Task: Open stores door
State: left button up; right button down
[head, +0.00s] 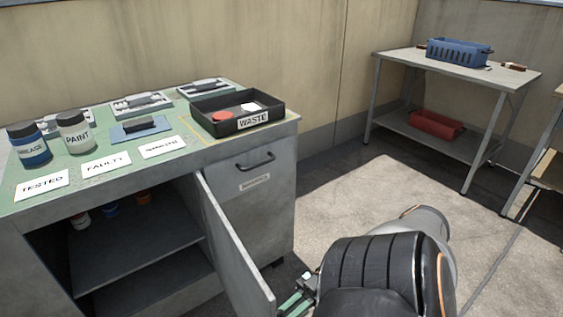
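The stores door (232,240) is a grey panel on the front of the grey metal cabinet (268,205). It stands swung well outward, its free edge toward me. The cabinet's shelved inside (140,240) shows to its left. My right gripper (295,301), with green fingers, is at the lower edge of the view, close beside the door's free edge. Its fingertips are partly hidden, so I cannot tell whether it touches or grips the door. My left gripper is not in view.
The cabinet top holds a GREASE jar (29,145), a PAINT jar (75,133), cards and a black WASTE tray (236,113). Small containers (111,208) stand on the inner shelf. A table (455,72) with a blue basket (459,52) stands back right. Floor between is clear.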

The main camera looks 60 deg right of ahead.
dwell(0.3)
jog(key=c, duration=0.9)
grip_release()
jog(key=shift+b+v, duration=1.45)
jog(key=shift+v, duration=4.8)
